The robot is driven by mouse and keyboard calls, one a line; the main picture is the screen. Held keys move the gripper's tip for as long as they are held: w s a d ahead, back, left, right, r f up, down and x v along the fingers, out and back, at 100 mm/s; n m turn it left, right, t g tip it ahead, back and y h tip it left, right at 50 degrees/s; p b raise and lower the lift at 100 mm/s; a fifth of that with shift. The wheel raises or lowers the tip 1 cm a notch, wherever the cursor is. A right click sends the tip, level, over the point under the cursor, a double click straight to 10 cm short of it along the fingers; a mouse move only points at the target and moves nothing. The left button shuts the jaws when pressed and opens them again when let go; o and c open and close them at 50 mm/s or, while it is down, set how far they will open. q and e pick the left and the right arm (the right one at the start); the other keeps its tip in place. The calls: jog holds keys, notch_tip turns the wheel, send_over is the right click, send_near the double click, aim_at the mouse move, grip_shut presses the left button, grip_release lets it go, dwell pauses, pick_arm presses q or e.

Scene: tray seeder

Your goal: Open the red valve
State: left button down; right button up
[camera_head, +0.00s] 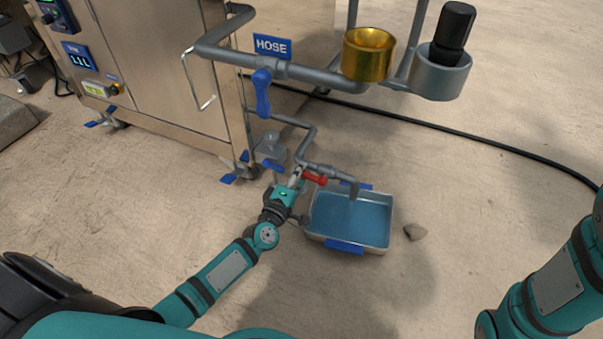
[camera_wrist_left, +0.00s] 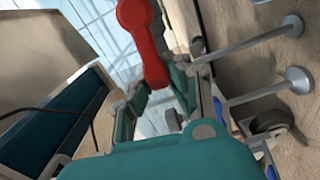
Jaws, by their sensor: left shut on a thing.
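The red valve (camera_head: 315,178) is a small red lever on the low grey pipe above a metal basin (camera_head: 388,238) of blue water. In the left wrist view the red lever (camera_wrist_left: 143,38) reaches down from the top, its lower end between my fingers. My left gripper (camera_head: 299,176) is at the lever's left end, and it also shows in the left wrist view (camera_wrist_left: 158,88). It is shut on the lever. The fingertips are small and partly hidden in the head view. My right arm shows at the right edge, with its gripper out of view.
A blue valve handle (camera_head: 262,92) hangs from the upper pipe beside the HOSE sign (camera_head: 272,46). The metal cabinet (camera_head: 165,70) stands at the upper left.

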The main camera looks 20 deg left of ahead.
pick_arm(q)
jog(key=shift+f+n+b, duration=0.35)
jog(key=shift+f+n, duration=0.05)
jog(key=shift+n, duration=0.3)
jog(key=c, duration=1.2)
grip_release()
jog(key=shift+s+a, duration=0.15)
jog(key=shift+s, duration=2.9)
jog(key=shift+s+a, duration=0.1)
jog(key=shift+s, duration=2.9)
